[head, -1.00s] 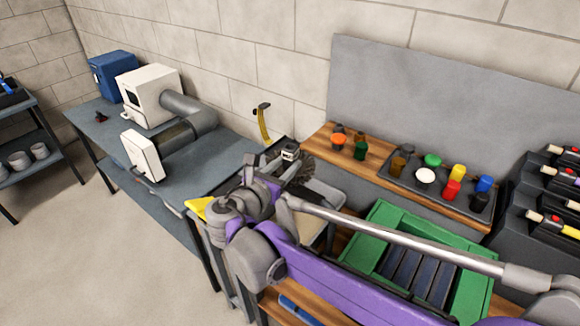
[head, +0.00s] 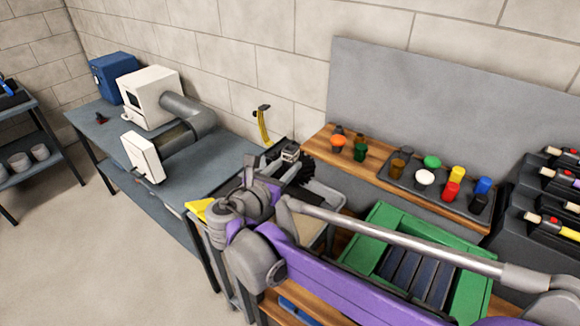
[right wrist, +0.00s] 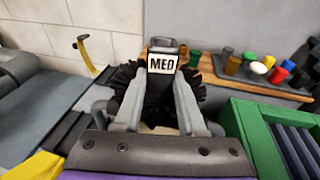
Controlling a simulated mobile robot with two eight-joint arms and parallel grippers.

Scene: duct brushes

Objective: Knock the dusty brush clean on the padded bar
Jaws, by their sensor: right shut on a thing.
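My right gripper (head: 284,168) is shut on a round brush (head: 306,170) with dark, nearly black bristles. In the right wrist view the gripper (right wrist: 162,90) holds the brush upright, its bristles (right wrist: 126,76) showing on both sides of the fingers, with a white "MED" label (right wrist: 163,63) at its top end. The brush is over or beside a grey tray (head: 328,198); I cannot tell whether they touch. The padded bar cannot be made out for certain; the gripper and brush may hide it. My left gripper is not in view.
A green bin (head: 385,218) with dark slats stands right of the tray. A wooden shelf (head: 372,170) behind holds several coloured pots. A yellow curved strip (head: 263,126) stands behind the brush. A grey bench (head: 200,160) with a white machine (head: 150,98) lies left, partly clear.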

